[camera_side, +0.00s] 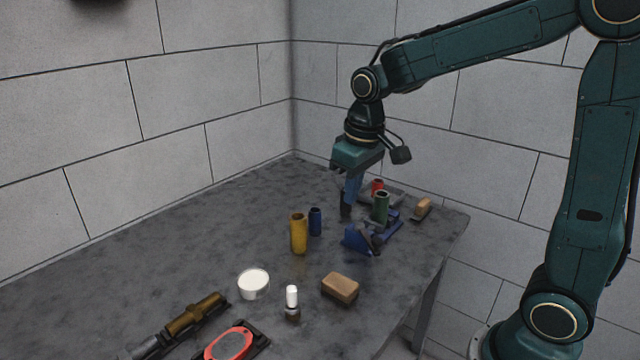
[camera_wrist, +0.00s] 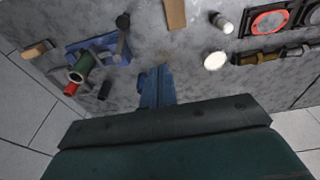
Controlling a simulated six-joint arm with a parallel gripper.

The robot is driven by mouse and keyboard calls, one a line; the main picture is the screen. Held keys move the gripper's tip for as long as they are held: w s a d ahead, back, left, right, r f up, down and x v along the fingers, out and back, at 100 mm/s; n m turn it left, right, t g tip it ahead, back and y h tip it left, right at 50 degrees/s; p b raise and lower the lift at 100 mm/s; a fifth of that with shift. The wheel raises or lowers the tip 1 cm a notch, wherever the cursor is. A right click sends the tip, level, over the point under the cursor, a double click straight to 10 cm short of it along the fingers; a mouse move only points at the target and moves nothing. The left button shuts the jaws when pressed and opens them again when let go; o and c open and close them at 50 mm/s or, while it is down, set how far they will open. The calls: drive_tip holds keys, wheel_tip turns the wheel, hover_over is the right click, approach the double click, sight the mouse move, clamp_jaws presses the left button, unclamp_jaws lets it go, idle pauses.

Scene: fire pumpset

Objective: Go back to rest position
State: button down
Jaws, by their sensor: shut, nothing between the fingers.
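My gripper (camera_side: 346,206) points down over the back of the grey table (camera_side: 215,235), with its blue fingers together and nothing held. The shut fingers also show at the centre of the wrist view (camera_wrist: 157,84). In the side view, a blue cylinder (camera_side: 315,221) and a yellow cylinder (camera_side: 298,233) stand in front and to the left of the fingers. A blue fixture (camera_side: 362,239) with a green cylinder (camera_side: 381,207) is to their right. A red cylinder (camera_side: 377,186) is partly hidden behind the green one. I cannot tell the exact gap between fingertips and tabletop.
A tan block (camera_side: 340,287), a white-topped round dish (camera_side: 253,283) and a small white-tipped piece (camera_side: 292,301) lie nearer the front. A brass-ended nozzle (camera_side: 195,315) and a red-and-black device (camera_side: 230,344) are front left. Another tan block (camera_side: 423,208) lies near the right edge. The left tabletop is clear.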

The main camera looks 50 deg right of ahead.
drive_tip(key=s+a+r+t, duration=0.1)
drive_tip(key=s+r+t, duration=0.1)
drive_tip(key=s, duration=0.7)
drive_tip(key=s+a+r+t, duration=0.2)
drive_tip(key=s, duration=0.7)
drive_tip(key=shift+s+r, duration=0.3)
